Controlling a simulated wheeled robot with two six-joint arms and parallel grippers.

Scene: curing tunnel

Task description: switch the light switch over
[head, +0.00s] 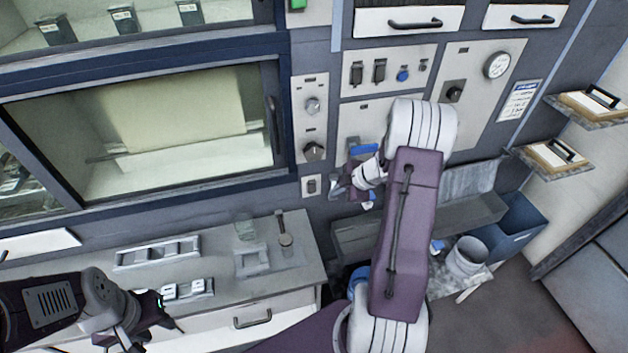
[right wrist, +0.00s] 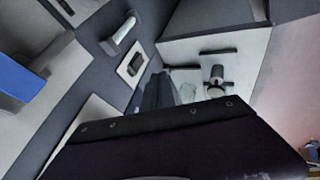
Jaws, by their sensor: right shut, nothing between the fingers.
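The light switch (head: 311,186) is a small pale plate with a dark rocker, on the wall panel below two knobs. It also shows in the right wrist view (right wrist: 136,63), left of the fingers. My right gripper (head: 337,187) is just right of the plate, shut and empty, apparently apart from it. In the right wrist view its dark fingers (right wrist: 158,90) point at the wall beside the switch. Which way the rocker is tipped is too small to tell. My left gripper (head: 160,322) appears open and empty over the counter at the lower left.
A plate with two knobs (head: 312,104) is directly above the switch. A windowed oven door (head: 280,110) is to its left. The counter (head: 300,250) below holds trays and a glass. A grey bucket (head: 468,258) and blue bin (head: 520,222) stand right of my right arm.

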